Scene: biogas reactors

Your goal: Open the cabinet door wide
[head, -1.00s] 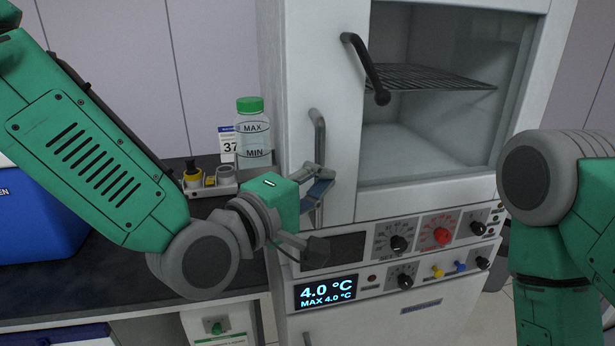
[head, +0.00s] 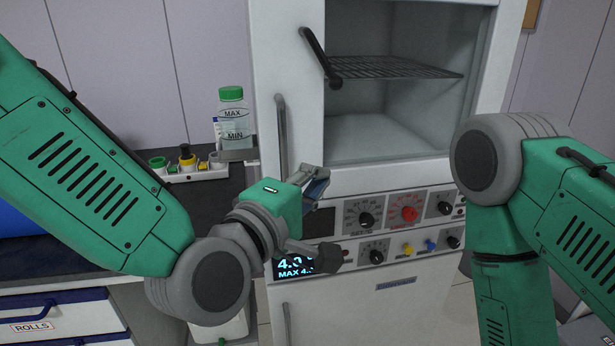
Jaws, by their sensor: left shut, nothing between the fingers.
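The white cabinet (head: 286,40) stands in the middle of the head view. It has a large window with a wire shelf (head: 390,68) behind it. A dark handle (head: 322,58) slants beside the window's upper left. A grey vertical handle (head: 281,135) is on the white panel further left. I cannot tell whether the door is slightly ajar. My left gripper (head: 322,222) is shut and empty, in front of the control panel, below and right of the grey handle and seemingly apart from it. My right arm shows at the right, but its gripper is out of view.
The control panel (head: 385,222) has knobs and a display (head: 294,266) partly covered by my left gripper. Left of the cabinet, a dark counter (head: 205,203) holds a green-capped bottle (head: 232,112) and a small rack (head: 190,172). Drawers (head: 60,322) are below.

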